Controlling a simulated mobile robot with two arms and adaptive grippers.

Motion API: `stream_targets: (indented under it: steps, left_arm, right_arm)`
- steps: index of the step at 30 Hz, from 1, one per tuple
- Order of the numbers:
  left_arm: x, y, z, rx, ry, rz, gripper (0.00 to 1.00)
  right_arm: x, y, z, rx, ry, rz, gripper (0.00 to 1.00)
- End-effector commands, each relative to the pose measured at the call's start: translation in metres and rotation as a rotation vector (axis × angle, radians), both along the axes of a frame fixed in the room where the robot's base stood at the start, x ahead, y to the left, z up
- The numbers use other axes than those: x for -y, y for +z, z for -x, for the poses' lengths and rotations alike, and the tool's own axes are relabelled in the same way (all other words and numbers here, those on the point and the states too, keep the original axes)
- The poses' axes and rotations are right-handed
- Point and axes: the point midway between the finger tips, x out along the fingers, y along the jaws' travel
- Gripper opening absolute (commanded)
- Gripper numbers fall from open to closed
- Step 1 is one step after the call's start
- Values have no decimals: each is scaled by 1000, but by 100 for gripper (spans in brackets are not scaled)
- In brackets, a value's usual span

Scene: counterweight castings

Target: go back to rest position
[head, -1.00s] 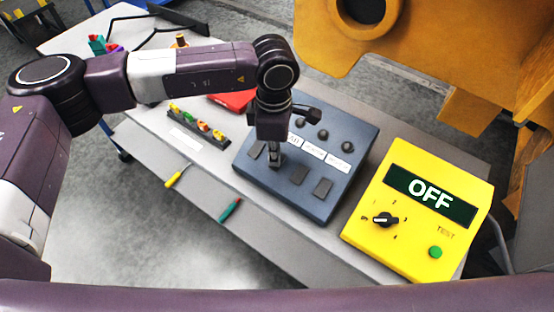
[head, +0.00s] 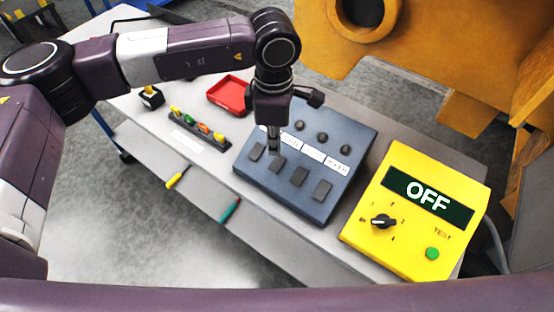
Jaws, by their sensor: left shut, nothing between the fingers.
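My left arm comes in from the left. Its gripper (head: 274,150) points down over the left part of the dark blue-grey control box (head: 290,207). The gripper is shut with nothing in it. Its tips appear just above the flat dark keys, near the row of white labels; the exact gap is hard to tell. The box has several dark keys in front and several round knobs behind. My right gripper is not in view.
A yellow tester (head: 408,248) reading OFF stands right of the box. A rack of coloured pieces (head: 198,130) and a red tray (head: 230,96) lie on the grey table left of it. A large orange casting (head: 440,60) rises behind. Screwdriver-like tools (head: 230,210) lie at the front.

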Motion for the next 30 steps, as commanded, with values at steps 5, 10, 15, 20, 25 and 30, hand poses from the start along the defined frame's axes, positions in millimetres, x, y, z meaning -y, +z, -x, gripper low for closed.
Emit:
stream_targets:
  steps: [5,10,15,20,25,30]
  left_arm:
    - [0,12,0,-1,0,0,0]
    - [0,13,0,-1,0,0,0]
    - [0,13,0,-1,0,0,0]
    - [0,13,0,-1,0,1,0]
    - [28,5,22,-58,-12,99,0]
    - [114,12,90,-251,-9,428,0]
  right_arm:
    - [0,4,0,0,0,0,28]
    - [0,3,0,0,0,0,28]
    - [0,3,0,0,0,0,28]
    - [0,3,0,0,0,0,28]
    - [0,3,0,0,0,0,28]
    - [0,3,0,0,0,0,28]
